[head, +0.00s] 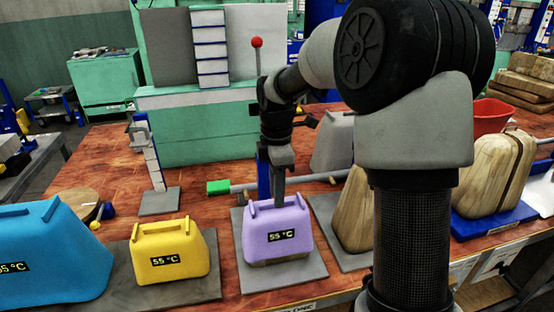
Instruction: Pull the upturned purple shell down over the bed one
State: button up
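The purple shell (290,222) stands at front centre with a "55 °C" label facing me and two raised lugs on top. It sits over a brown wood-like block, the bed one (282,262), which shows as a thin strip below its lower edge. Both are on a grey base plate (315,274). My gripper (279,197) points down at the top of the shell, between its lugs. Its fingertips overlap the shell's upper edge, and I cannot tell whether they grip it. The far side of the shell is hidden.
A yellow shell (170,250) and a larger blue shell (50,250) stand to the left. A wooden block (355,212) stands to the right, partly behind my arm. A red-knobbed lever (257,43) rises behind the gripper. Wooden halves (487,175) stand on a blue plate.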

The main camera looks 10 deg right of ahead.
notch_tip(320, 180, up, 16)
jog(key=p, duration=0.2)
